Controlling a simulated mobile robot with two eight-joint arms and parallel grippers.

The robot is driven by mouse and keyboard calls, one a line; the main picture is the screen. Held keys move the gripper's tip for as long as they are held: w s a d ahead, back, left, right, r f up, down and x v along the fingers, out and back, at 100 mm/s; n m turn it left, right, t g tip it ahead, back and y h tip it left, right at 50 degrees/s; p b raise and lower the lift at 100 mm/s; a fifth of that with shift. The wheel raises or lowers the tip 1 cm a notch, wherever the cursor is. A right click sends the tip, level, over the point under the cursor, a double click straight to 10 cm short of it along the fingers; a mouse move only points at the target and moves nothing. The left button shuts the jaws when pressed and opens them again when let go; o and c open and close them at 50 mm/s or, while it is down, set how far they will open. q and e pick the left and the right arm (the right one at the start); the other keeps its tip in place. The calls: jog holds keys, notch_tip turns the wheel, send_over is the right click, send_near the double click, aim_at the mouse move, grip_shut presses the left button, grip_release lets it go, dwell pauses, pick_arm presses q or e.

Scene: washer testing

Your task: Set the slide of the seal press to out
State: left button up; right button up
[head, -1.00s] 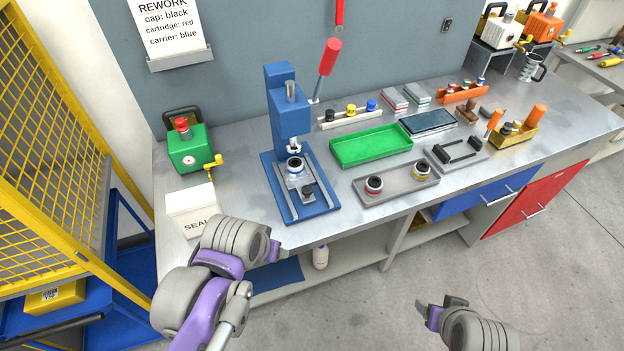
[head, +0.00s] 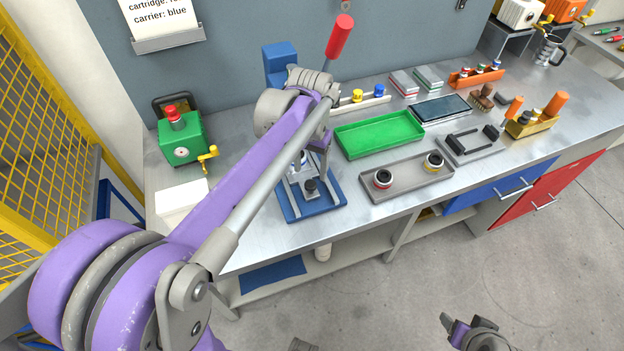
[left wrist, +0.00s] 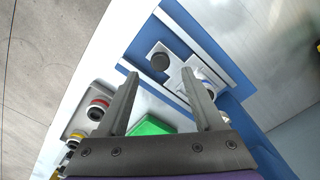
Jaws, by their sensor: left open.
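The blue seal press (head: 281,57) stands on the bench, its red-tipped lever (head: 340,36) raised. My left arm hides its middle. On its blue base, the slide shows a small block with a dark knob (head: 310,186) near the front; the knob also shows in the left wrist view (left wrist: 160,61). Behind it is a pale holder with a ringed part, partly hidden in the head view and clearer in the left wrist view (left wrist: 204,80). My left gripper (head: 320,146) is open and empty above the base; its fingers (left wrist: 160,74) are apart, with the knob seen beyond them. My right gripper (head: 453,324) is low, away from the bench.
A green tray (head: 378,135) and a grey tray (head: 407,190) with two ringed parts lie right of the press. A green device with a yellow handle (head: 182,140) and a white box (head: 182,202) stand left. A yellow mesh guard (head: 40,120) is at far left.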

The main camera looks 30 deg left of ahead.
aim_at(311, 184)
pick_arm(q)
jog(key=shift+f, duration=2.7)
grip_shut()
